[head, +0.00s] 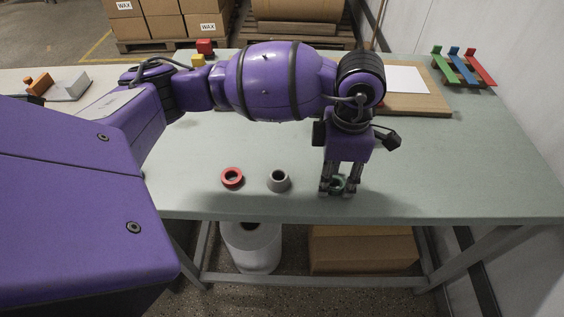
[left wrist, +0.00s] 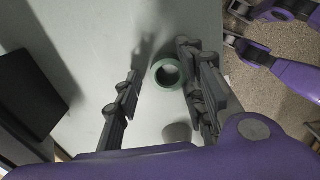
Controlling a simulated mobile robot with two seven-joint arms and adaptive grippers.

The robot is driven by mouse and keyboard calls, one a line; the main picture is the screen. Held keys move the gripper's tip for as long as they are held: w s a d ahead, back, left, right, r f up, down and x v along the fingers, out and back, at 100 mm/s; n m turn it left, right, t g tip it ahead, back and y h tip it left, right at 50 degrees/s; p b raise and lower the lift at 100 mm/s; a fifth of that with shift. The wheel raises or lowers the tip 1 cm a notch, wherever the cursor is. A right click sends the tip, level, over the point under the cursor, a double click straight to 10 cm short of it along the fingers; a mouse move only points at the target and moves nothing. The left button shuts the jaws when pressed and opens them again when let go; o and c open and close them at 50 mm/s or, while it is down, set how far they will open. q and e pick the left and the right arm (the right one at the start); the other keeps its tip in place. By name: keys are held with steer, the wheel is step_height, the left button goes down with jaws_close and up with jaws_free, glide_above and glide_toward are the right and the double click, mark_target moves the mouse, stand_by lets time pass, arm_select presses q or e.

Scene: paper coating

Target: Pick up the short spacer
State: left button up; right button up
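Three ring-shaped pieces stand in a row near the table's front edge: a red ring (head: 232,177), a grey ring (head: 279,180) and a green ring (head: 338,184). I cannot tell for certain which one is called the short spacer. My left gripper (head: 337,188) points down over the green ring, with its fingers partly hiding it in the head view. In the left wrist view, the green ring (left wrist: 158,80) shows between the two open fingers, nearer the right one, with no clear grip. The grey ring (left wrist: 177,132) is partly hidden below it.
The green-grey table (head: 440,170) is clear around the rings. A board with white paper (head: 405,79) and coloured wooden pieces (head: 463,66) lie at the back right. Purple and grey robot parts (left wrist: 280,65) show over the floor; I cannot tell their finger state.

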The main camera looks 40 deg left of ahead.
arm_select(q)
steer(key=shift+w+r, duration=0.1)
steer(key=c, duration=0.9)
steer(key=shift+o, duration=0.2)
